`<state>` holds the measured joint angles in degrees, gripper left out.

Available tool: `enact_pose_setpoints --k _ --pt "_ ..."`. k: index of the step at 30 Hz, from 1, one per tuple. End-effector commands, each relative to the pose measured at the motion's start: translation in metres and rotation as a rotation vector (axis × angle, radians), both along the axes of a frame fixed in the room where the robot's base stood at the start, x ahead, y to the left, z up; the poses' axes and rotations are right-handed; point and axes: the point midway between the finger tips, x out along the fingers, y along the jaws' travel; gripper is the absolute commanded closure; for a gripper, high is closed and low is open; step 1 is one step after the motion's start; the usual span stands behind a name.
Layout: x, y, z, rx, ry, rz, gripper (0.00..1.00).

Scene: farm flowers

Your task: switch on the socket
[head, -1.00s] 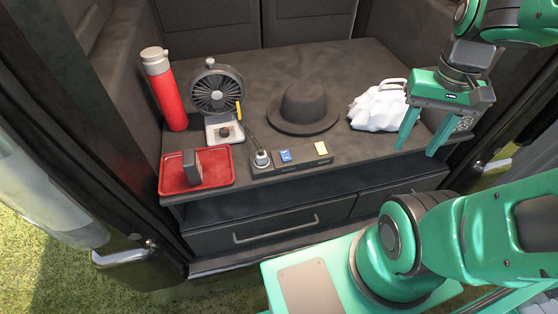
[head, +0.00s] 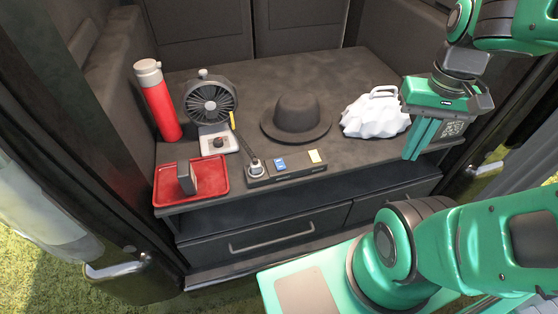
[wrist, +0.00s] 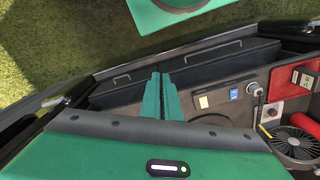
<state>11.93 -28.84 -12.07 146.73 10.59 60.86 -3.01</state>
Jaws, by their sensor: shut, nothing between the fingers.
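The socket (head: 292,171) is a dark strip along the front edge of the black shelf, left of centre in the head view. It bears a blue switch (head: 280,164), a yellow piece (head: 314,156) and a round plug with a cable (head: 255,168). In the wrist view the socket (wrist: 219,98) lies right of the fingers, with its blue and yellow parts showing. My gripper (head: 421,156) is shut and empty at the right front of the shelf, well apart from the socket, its fingers pointing down. The gripper's fingertips (wrist: 160,75) also show in the wrist view.
A red tray (head: 215,187) holding a dark block stands left of the socket. A fan (head: 211,103), a red bottle (head: 160,108) and a black hat (head: 296,117) stand behind. A white bag (head: 374,116) lies near my gripper. Drawers (head: 275,233) are below.

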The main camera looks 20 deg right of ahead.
Motion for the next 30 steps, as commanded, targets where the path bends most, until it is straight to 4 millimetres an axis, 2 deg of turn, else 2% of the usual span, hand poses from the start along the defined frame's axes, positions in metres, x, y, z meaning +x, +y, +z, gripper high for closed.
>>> enact_pose_setpoints --k 5,11,17,21,24,30 --pt "0.038 0.01 0.003 -0.004 0.02 0.253 1.0" --pt "0.098 0.039 0.001 0.002 0.042 0.688 1.0" --pt "0.154 0.084 -0.01 0.024 0.058 1.131 1.0" --pt "0.188 0.123 -0.023 0.05 0.067 1.438 1.0" --pt "0.207 0.152 -0.033 0.071 0.068 1.635 1.0" --pt "0.228 0.195 -0.049 0.107 0.066 1.915 1.0"
